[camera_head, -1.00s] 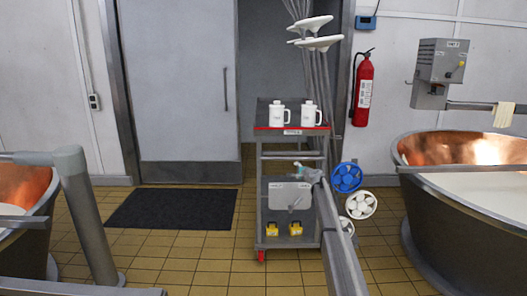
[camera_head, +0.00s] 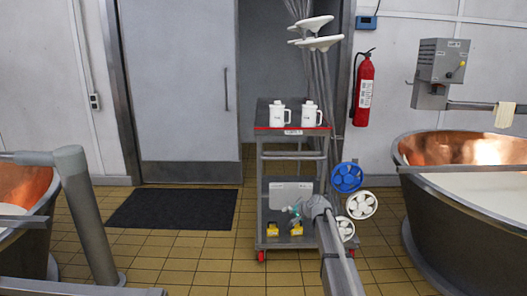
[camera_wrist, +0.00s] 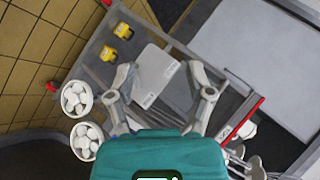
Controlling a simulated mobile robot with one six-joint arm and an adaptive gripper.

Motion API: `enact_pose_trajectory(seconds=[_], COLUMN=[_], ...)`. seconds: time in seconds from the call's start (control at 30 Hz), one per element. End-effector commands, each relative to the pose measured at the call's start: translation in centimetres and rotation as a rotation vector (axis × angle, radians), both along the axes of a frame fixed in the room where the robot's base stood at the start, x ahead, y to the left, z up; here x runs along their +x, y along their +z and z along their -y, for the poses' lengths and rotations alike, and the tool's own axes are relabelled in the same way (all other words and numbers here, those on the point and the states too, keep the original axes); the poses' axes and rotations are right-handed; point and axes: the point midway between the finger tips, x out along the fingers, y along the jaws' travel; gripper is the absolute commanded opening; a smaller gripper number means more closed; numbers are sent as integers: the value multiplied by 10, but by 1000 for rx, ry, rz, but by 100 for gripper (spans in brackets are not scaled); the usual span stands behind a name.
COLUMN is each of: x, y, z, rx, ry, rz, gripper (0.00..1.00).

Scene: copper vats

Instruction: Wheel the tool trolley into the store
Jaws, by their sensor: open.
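The grey tool trolley (camera_head: 292,150) stands upright in front of the partly open doorway. A red strip (camera_head: 292,129) runs along its top front edge, and its lower shelf carries a pale panel and two yellow items. In the wrist view the trolley's lower shelf (camera_wrist: 118,72) appears turned, with the red strip at the right. My gripper (camera_head: 294,211) is open in front of the lower part of the trolley. In the wrist view its fingers (camera_wrist: 162,68) are spread on either side of the pale panel (camera_wrist: 155,75). I cannot tell whether they touch anything.
Two white jugs (camera_head: 294,115) stand on the trolley's top. A grey sliding door (camera_head: 180,80) is left of the dark opening (camera_head: 263,80). A black mat (camera_head: 172,209) lies before it. Blue and white discs (camera_head: 347,177) are close right of the trolley. Copper vats (camera_head: 460,215) flank both sides.

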Motion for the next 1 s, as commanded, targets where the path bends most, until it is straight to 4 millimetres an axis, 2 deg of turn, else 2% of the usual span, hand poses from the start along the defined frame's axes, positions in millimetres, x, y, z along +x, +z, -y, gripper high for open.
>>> enact_pose_trajectory(seconds=[0.03, 0.27, 0.5, 0.7, 0.9, 1.0], x=[-37, -158, -282, -361, -419, -438], y=[-7, -38, -60, -69, -72, -67], z=[-2, 4, 22, 40, 54, 60], rx=[-48, -277, -494, -626, -717, -750], ry=[36, 196, 340, 423, 476, 495], rz=[-23, -152, -306, -421, -511, -546], gripper=[68, 68, 68, 68, 68, 68])
